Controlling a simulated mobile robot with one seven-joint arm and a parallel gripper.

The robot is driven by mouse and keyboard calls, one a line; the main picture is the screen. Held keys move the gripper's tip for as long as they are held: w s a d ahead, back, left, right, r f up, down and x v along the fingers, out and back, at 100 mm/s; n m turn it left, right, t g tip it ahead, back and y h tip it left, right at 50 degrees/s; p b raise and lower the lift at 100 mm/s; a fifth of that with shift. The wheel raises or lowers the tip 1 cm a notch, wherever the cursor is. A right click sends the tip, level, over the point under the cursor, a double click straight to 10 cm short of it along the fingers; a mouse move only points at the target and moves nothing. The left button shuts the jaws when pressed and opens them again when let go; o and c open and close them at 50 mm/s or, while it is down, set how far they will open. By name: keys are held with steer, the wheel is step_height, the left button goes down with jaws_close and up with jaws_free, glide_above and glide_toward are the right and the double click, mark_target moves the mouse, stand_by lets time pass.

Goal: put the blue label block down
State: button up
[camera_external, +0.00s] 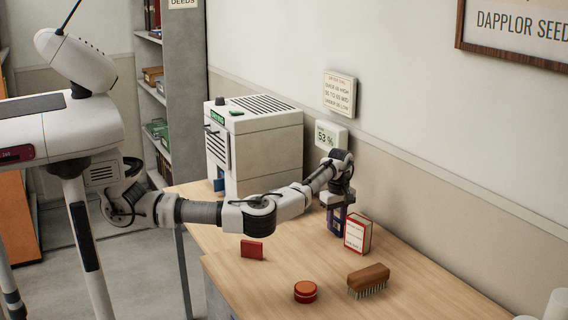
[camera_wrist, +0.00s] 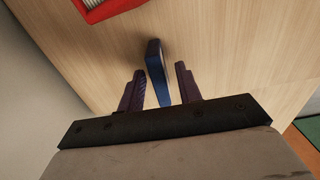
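The blue label block (camera_wrist: 155,68) stands on edge between the two fingers of my gripper (camera_wrist: 160,90) in the wrist view. A gap shows between the block and the right finger; the left finger is close beside it, and I cannot tell whether they touch. The fingers look open around the block. In the external view my gripper (camera_external: 338,221) is low over the wooden table (camera_external: 330,262), near the wall. The block there is mostly hidden by the fingers. Its lower edge appears at or very near the table top.
A red-and-white box (camera_external: 358,234) stands just right of my gripper; its red edge shows in the wrist view (camera_wrist: 105,10). A brush (camera_external: 368,279), an orange round tin (camera_external: 305,291) and a red block (camera_external: 252,249) lie nearer. A white machine (camera_external: 262,150) stands behind left.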

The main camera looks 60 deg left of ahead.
mark_target(337, 218)
steer(key=shift+r, duration=0.15)
step_height(337, 218, up, 12)
steer(key=b, duration=0.1)
stand_by(0.5)
